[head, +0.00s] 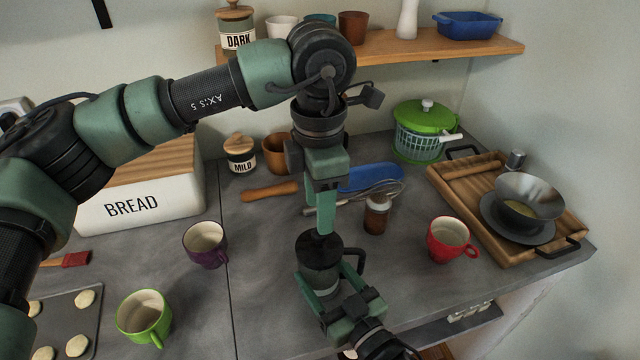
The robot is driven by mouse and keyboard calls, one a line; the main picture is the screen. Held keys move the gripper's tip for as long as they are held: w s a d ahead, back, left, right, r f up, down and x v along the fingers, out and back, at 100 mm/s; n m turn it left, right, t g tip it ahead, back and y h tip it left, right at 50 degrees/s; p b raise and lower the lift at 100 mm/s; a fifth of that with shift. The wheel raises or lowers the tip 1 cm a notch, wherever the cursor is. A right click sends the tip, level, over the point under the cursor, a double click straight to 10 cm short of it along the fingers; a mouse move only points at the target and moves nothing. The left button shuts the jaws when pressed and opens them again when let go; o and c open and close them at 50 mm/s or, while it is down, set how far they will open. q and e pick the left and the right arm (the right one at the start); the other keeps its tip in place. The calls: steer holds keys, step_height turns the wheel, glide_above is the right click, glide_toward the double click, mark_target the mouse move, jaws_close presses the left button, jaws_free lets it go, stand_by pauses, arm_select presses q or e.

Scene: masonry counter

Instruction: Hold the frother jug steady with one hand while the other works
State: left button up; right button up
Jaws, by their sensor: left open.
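The dark frother jug (318,252) stands on the grey counter at the front middle, with its black handle to the right. My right gripper (330,285) comes up from the bottom edge, with a finger on each side of the jug's lower body, closed against it. My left gripper (323,230) reaches down from above and is open and empty. Its fingers are seen nearly edge-on, and their tips overlap the jug's top in the picture. I cannot tell whether they touch it or how far inside they are.
A red mug (450,240) and wooden tray (570,240) are right. A purple mug (205,245), green mug (145,316) and bread box (140,205) are left. A shelf (480,48) hangs behind.

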steer(key=o, duration=1.9)
